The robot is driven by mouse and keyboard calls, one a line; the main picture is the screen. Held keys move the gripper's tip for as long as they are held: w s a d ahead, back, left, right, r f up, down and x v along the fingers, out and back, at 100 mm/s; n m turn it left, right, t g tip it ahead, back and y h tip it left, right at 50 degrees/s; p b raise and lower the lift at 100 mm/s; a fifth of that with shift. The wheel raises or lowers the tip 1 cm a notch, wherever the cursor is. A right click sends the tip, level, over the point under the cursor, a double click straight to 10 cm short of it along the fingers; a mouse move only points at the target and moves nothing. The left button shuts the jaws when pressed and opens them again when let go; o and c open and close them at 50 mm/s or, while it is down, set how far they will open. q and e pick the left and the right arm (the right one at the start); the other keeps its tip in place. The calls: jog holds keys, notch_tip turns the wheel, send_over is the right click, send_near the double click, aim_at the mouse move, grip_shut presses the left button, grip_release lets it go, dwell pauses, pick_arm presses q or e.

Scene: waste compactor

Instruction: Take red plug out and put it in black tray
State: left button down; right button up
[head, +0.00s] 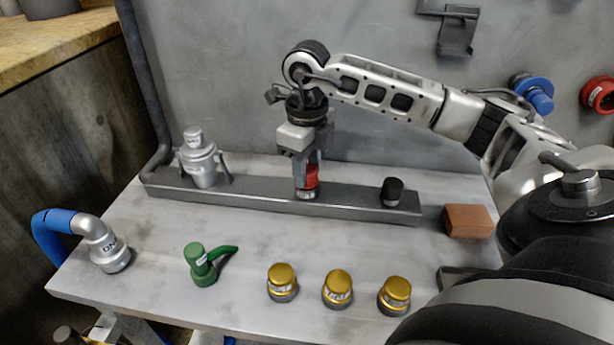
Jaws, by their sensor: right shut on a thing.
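The red plug (312,178) stands upright on the long grey rail at the back of the bench, with a silver lower part at the rail's top. My right gripper (306,178) points straight down and is shut on the red plug; its fingers hide part of it. A dark, low edge that looks like the black tray (452,271) shows at the right front of the bench. Most of it is hidden behind my right arm. My left gripper is not in view.
The grey rail (356,202) also carries a silver fitting (201,163) and a black plug (392,191). A brown block (468,221) lies at its right end. Several gold-capped parts (338,287), a green fitting (201,266) and a blue hose (52,225) are in front.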

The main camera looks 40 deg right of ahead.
jog(key=shift+n, duration=1)
jog(key=n, duration=0.3)
jog(key=shift+b, duration=0.35)
jog(key=shift+n, duration=1.1)
jog(key=o, duration=1.2)
jog(key=shift+c, duration=0.2)
jog(key=shift+c, duration=0.4)
